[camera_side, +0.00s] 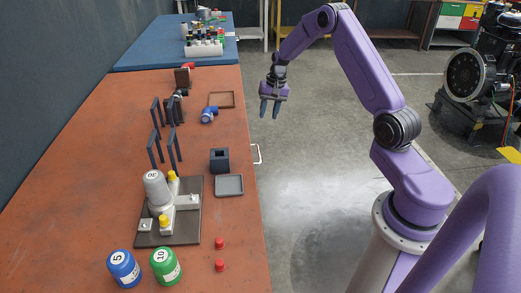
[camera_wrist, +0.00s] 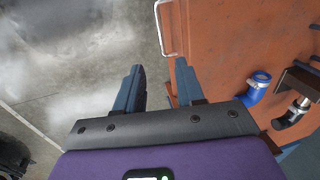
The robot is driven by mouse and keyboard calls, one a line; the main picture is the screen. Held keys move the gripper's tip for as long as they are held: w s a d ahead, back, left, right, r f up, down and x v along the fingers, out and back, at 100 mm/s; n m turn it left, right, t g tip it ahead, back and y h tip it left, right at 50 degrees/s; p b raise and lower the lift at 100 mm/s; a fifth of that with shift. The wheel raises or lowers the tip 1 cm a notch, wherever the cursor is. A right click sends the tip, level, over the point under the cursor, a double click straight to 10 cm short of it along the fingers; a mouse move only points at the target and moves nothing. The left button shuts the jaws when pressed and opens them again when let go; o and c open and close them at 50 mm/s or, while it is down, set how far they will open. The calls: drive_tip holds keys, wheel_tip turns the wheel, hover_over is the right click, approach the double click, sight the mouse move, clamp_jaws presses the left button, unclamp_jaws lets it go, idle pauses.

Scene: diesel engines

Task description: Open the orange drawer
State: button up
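A pale metal drawer handle (camera_side: 256,153) sticks out from the right edge of the orange table. The handle also shows in the wrist view (camera_wrist: 162,30), at the top centre, beside the table edge. The drawer front is hidden beneath the table edge, so I cannot tell its position. My gripper (camera_side: 269,116) hangs beyond the table's right edge, farther back than the handle and apart from it. Its fingers point down, and in the wrist view my gripper (camera_wrist: 160,66) is open with nothing between its fingers.
The orange tabletop (camera_side: 95,160) carries dark upright brackets, a blue pipe elbow (camera_side: 209,115), a dark block (camera_side: 219,160), and a grey tray (camera_side: 229,185). A blue table (camera_side: 150,57) stands behind. Open grey floor (camera_side: 315,190) lies right of the table.

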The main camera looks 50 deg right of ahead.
sight(259, 153)
drive_tip(key=f, duration=0.5)
drive_tip(key=w+a+f, duration=0.1)
drive_tip(key=f, duration=0.5)
drive_tip(key=w+a+f, duration=0.1)
drive_tip(key=f, duration=0.5)
drive_tip(key=shift+w+f, duration=0.1)
clamp_jaws()
